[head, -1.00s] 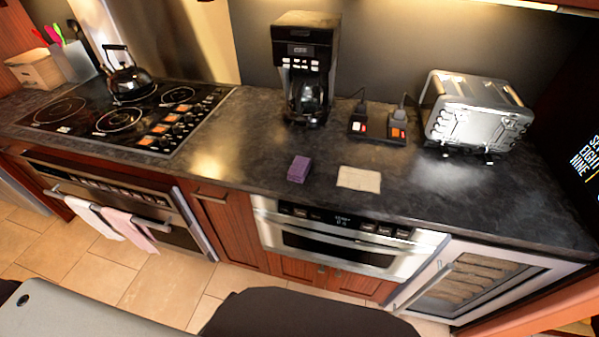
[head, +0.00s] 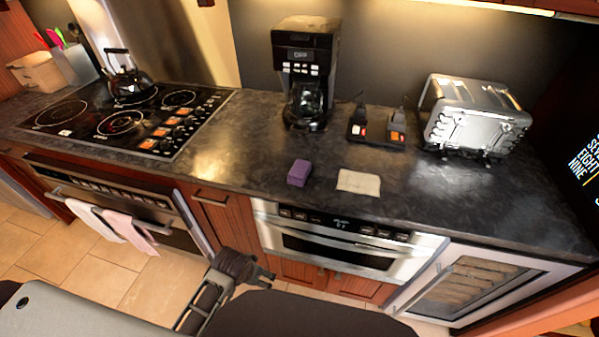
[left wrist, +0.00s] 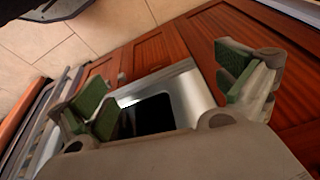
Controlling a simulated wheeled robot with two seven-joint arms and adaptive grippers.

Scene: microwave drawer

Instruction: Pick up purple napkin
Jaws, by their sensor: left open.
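The purple napkin (head: 299,172) is a small purple block-shaped bundle on the dark countertop, left of a flat cream cloth. My left gripper (head: 228,282) is low in front of the counter in the head view, below the countertop and apart from the napkin. In the left wrist view, my left gripper (left wrist: 170,90) has its two green-padded fingers spread wide with nothing between them. The napkin is not visible in the left wrist view. My right gripper is not in view.
A flat cream cloth (head: 359,182) lies right of the napkin. Behind stand a coffee maker (head: 304,75) and a toaster (head: 477,115). A stove (head: 125,120) is at left. A built-in microwave drawer (head: 340,244) is below the counter edge.

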